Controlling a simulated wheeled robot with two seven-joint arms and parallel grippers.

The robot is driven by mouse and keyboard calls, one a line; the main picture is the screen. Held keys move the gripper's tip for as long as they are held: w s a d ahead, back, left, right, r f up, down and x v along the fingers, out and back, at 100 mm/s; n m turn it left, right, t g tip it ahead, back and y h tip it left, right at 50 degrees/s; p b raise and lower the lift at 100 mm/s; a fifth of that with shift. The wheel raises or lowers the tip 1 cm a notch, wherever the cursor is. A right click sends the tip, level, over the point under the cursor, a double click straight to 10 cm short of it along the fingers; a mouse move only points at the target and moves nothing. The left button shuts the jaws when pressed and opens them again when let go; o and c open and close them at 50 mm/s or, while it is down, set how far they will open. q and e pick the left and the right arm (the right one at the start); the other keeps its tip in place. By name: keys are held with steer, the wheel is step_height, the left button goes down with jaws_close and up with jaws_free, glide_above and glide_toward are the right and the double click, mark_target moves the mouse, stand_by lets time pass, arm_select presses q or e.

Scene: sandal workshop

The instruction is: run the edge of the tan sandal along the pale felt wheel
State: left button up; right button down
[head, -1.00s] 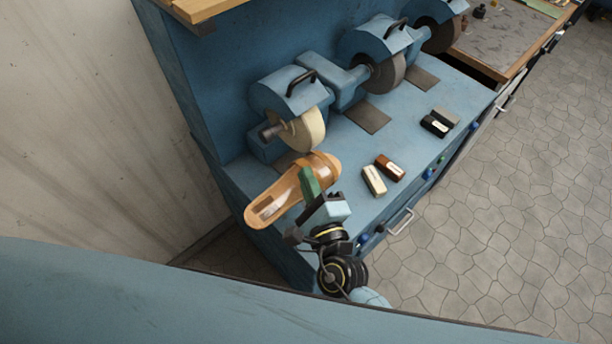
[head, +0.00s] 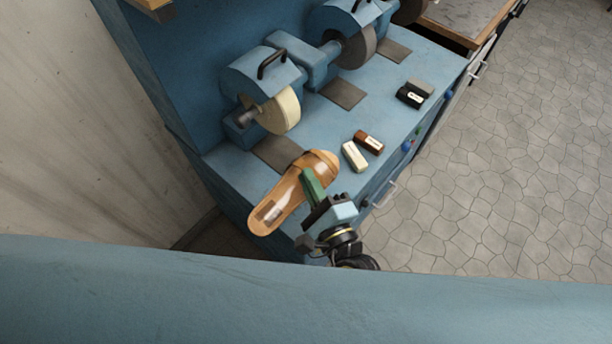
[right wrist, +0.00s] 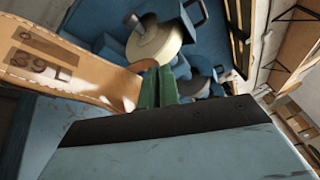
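The tan sandal (head: 284,202) is held above the front edge of the blue bench, its strap end toward the wheels. My right gripper (head: 314,187) has green fingers and is shut on the sandal's side edge. The pale felt wheel (head: 281,111) is on the nearest blue grinder; in the head view a gap shows between it and the sandal. The felt wheel (right wrist: 155,42) shows beyond the fingers. My left gripper is out of view.
A pale bar (head: 354,156) and a brown bar (head: 369,141) lie on the bench (head: 318,122) right of the sandal. Dark and grey blocks (head: 410,97) lie farther back. A second, grey wheel (head: 358,48) stands beyond the felt wheel. Dark flat plates lie before the wheels.

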mark_target(292, 163)
steer(key=shift+w, duration=0.1)
stand_by(0.3)
steer(key=shift+w+a+r+p, duration=0.1)
steer(key=shift+w+a+r, duration=0.15)
steer(key=shift+w+a, duration=0.4)
steer(key=shift+w+a+r+p, duration=0.15)
steer(key=shift+w+a, duration=0.25)
steer(key=shift+a, duration=0.4)
steer(key=shift+w+a+r+p, duration=0.1)
steer(key=shift+w+a+r, duration=0.2)
steer(key=shift+w+a, duration=0.35)
steer(key=shift+s+a, duration=0.1)
steer(key=shift+a, duration=0.05)
steer(key=shift+a+r, duration=0.1)
steer(key=shift+a, duration=0.15)
steer(key=shift+w+a+r, duration=0.15)
steer(key=shift+w+a, duration=0.35)
stand_by(0.5)
steer(key=shift+w+d, duration=0.15)
steer(key=shift+d, duration=0.1)
stand_by(0.5)
steer(key=shift+w+d, duration=0.25)
steer(key=shift+d, duration=0.35)
steer(key=shift+w+d, duration=0.1)
steer(key=shift+w, duration=0.1)
steer(key=shift+s, duration=0.1)
